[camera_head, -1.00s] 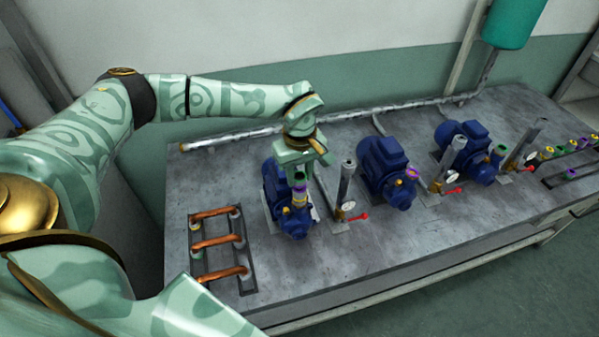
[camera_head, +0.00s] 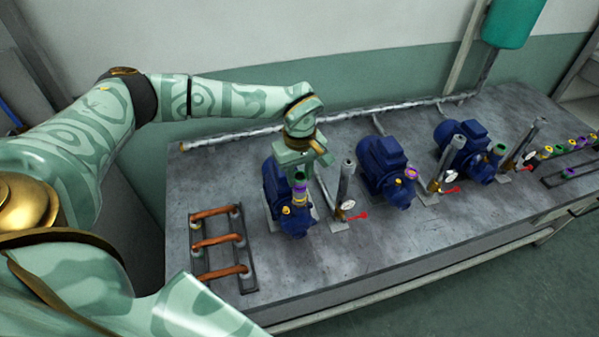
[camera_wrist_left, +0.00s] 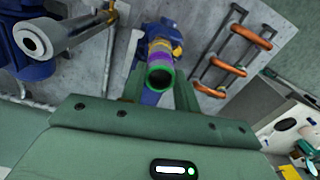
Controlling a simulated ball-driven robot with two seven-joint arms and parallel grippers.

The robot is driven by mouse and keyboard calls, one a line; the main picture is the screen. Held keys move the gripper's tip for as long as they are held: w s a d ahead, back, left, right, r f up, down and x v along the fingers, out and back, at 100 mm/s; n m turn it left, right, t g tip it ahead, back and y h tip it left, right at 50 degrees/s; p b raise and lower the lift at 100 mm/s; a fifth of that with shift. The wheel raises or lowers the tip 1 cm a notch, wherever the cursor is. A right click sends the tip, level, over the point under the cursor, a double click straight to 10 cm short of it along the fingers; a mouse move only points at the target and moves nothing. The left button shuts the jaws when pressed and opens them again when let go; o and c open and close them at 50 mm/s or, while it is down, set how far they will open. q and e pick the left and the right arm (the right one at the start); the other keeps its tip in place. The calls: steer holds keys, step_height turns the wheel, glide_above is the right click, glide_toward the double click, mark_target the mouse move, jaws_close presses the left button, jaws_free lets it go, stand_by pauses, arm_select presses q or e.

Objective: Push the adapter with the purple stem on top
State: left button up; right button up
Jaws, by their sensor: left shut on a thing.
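The adapter (camera_head: 300,183) has a green rim and a purple stem. It stands upright over a yellow ring at the outlet of the leftmost blue pump (camera_head: 291,220). My left gripper (camera_head: 301,177) is shut on the adapter, coming from above and behind. In the left wrist view the adapter's green open end (camera_wrist_left: 160,76) faces the camera between the fingers (camera_wrist_left: 160,90), with purple and yellow bands beyond it. Whether the stem is fully seated in the yellow ring cannot be told. My right gripper is not in view.
A rack with copper pipes (camera_head: 217,243) lies left of the pump. A grey vertical pipe with a gauge and red valve handle (camera_head: 358,216) stands close on its right. Two more blue pumps (camera_head: 385,172) stand farther right. A rack of coloured adapters (camera_head: 569,172) is at far right.

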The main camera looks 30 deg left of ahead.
arm_select(q)
steer(key=shift+f, duration=0.55)
stand_by(0.6)
steer(key=o, duration=1.1)
step_height(320, 180, up, 6)
steer(key=p, duration=0.6)
step_height(320, 180, up, 16)
steer(key=shift+r, duration=0.1)
